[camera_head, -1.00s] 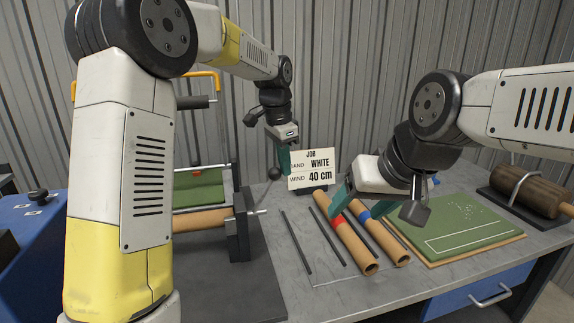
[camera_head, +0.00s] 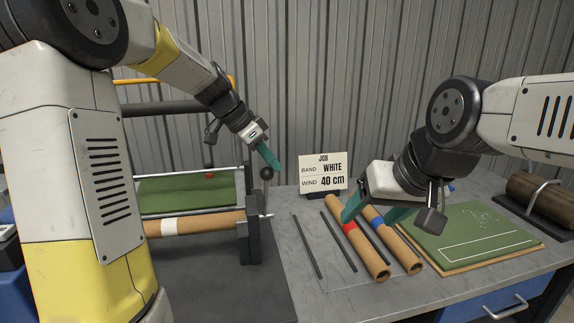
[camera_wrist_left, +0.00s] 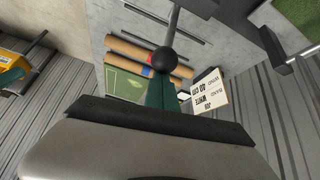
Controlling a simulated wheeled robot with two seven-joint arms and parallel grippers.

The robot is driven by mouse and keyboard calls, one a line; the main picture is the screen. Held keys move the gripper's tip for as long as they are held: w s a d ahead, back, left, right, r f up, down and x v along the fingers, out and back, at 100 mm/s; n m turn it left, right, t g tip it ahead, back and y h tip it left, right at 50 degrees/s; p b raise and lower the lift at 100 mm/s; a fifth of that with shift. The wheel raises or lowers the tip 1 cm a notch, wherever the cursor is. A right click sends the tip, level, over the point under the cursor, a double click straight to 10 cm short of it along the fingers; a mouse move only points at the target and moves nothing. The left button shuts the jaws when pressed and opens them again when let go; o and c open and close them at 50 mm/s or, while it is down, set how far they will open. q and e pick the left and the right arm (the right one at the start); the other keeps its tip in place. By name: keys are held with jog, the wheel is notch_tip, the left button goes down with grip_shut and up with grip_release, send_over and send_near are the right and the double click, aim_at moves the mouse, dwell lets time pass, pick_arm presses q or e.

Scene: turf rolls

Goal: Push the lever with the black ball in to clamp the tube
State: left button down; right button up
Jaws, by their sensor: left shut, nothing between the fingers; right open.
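The lever's black ball (camera_head: 267,173) sits on top of a thin rod at the right end of the winding frame (camera_head: 250,240). The rod is nearly upright. The cardboard tube (camera_head: 205,223) with a white band lies across the frame, its right end by the end post. My left gripper (camera_head: 274,162) is shut and empty, its teal fingertips at the ball's right side. In the left wrist view, the ball (camera_wrist_left: 163,60) is right at the tips of the fingers (camera_wrist_left: 160,92); contact looks likely. My right gripper (camera_head: 368,212) is open and empty above the loose tubes.
Two cardboard tubes with red (camera_head: 349,228) and blue bands lie on the bench beside thin dark rods. A job card (camera_head: 323,172) reads WHITE, 40 cm. A green turf board (camera_head: 470,235) and a brown roll (camera_head: 540,195) are at the right.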

pick_arm(q)
jog(key=shift+s+a+h, duration=0.15)
jog(key=shift+a+h, duration=0.15)
jog(key=shift+a, duration=0.3)
jog(key=shift+s+a+h, duration=0.15)
jog(key=shift+a+h, duration=0.15)
jog(key=shift+a, duration=0.3)
jog(key=shift+s+a+f, duration=0.15)
jog(key=shift+s+a, duration=0.1)
jog(key=shift+a, duration=0.7)
jog(key=shift+s+a+f, duration=0.15)
jog(key=shift+s+a, duration=0.05)
jog(key=shift+a, duration=0.75)
jog(key=d, duration=0.1)
jog(key=w+d+r, duration=0.1)
jog(key=d+r, duration=0.1)
jog(key=shift+w+d+r, duration=0.2)
jog(key=shift+w+r, duration=0.05)
jog(key=a+f+v, duration=0.1)
jog(key=v, duration=0.8)
jog(key=shift+s+a, duration=0.25)
jog(key=shift+s, duration=0.05)
jog(key=shift+r, duration=0.15)
